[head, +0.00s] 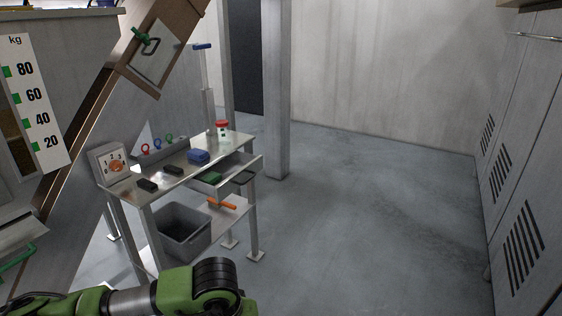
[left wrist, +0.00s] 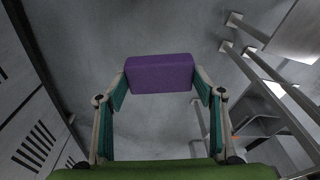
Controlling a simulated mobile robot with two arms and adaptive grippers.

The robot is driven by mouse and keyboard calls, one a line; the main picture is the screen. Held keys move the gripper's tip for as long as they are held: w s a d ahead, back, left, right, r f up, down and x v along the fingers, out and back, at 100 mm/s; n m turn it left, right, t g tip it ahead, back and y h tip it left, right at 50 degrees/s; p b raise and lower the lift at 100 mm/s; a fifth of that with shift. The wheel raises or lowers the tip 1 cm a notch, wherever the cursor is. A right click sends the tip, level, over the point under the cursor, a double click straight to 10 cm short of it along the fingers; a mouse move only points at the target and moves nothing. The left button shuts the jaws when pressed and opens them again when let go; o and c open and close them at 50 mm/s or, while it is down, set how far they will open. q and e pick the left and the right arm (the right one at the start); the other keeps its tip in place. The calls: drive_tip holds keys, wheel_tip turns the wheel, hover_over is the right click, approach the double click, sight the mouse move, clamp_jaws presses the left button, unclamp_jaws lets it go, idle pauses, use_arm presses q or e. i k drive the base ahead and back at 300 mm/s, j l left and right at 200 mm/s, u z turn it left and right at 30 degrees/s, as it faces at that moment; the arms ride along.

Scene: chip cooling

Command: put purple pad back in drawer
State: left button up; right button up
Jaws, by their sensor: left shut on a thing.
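The purple pad (left wrist: 160,73) is held between the fingertips of my left gripper (left wrist: 161,82) in the left wrist view. The gripper is shut on it, with bare grey floor behind. The pad and this gripper do not show in the head view, where only a green and grey part of my arm crosses the lower left. A drawer (head: 255,164) stands pulled out from the metal bench in the head view, with a green item (head: 210,178) and a dark item (head: 243,178) at it. My right gripper is in neither view.
The metal bench (head: 170,178) carries a dial box (head: 109,164), a blue item (head: 199,156), dark blocks and a red-capped jar (head: 222,132). A grey bin (head: 184,230) and an orange-handled tool (head: 222,203) are below. Floor to the right is clear up to the lockers (head: 520,170).

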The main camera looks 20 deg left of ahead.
sight(234, 170)
drive_tip(key=i+l+u, duration=0.1)
drive_tip(key=i, duration=0.4)
drive_tip(key=i+l, duration=0.15)
drive_tip(key=i, duration=0.4)
drive_tip(key=i+l+u, duration=0.15)
drive_tip(key=i, duration=0.35)
drive_tip(key=i+l+u, duration=0.15)
drive_tip(key=i+u, duration=0.25)
drive_tip(key=i+l+u, duration=0.25)
drive_tip(key=u, duration=0.15)
drive_tip(key=i+l+u, duration=0.25)
drive_tip(key=u, duration=0.15)
drive_tip(key=i+l+u, duration=0.15)
drive_tip(key=l+u, duration=0.25)
drive_tip(key=l, duration=0.15)
